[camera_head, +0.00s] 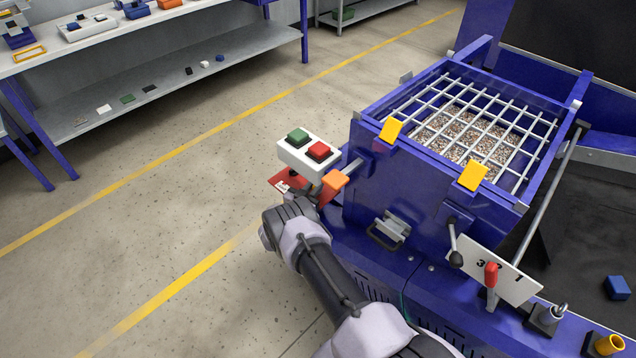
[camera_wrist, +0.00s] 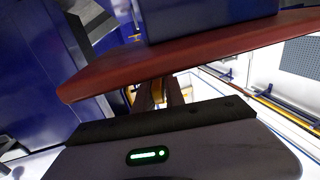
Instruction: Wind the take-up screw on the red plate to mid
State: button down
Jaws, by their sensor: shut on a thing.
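The red plate (camera_head: 280,184) with a small white label shows in the head view, partly behind my gripper and below a white button box. Its red edge (camera_wrist: 190,57) crosses the wrist view from side to side. My gripper (camera_wrist: 158,94) is at the underside of this plate, with its dark fingers close together and partly hidden by the wrist body. It is shut on a small part there, apparently the take-up screw. The screw itself is mostly hidden, and its position along any scale cannot be read.
The white box (camera_head: 308,156) has a green and a red button. An orange block (camera_head: 335,181) is close right of my gripper. The blue hopper (camera_head: 420,185) with a grid and yellow tabs stands right of my arm. Floor to the left is clear up to a shelf (camera_head: 170,75).

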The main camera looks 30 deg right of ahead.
jog(key=shift+w+m+g+h, duration=0.1)
jog(key=shift+m+g+h, duration=1)
jog(key=shift+g, duration=0.6)
jog(key=shift+m+g, duration=0.3)
jog(key=c, duration=1.5)
grip_release()
jog(key=shift+a, duration=0.1)
jog(key=v, duration=0.8)
jog(key=p+v, duration=0.1)
jog(key=v, duration=0.8)
jog(key=shift+a+r+p, duration=0.1)
jog(key=shift+r+p, duration=0.1)
jog(key=shift+p, duration=0.1)
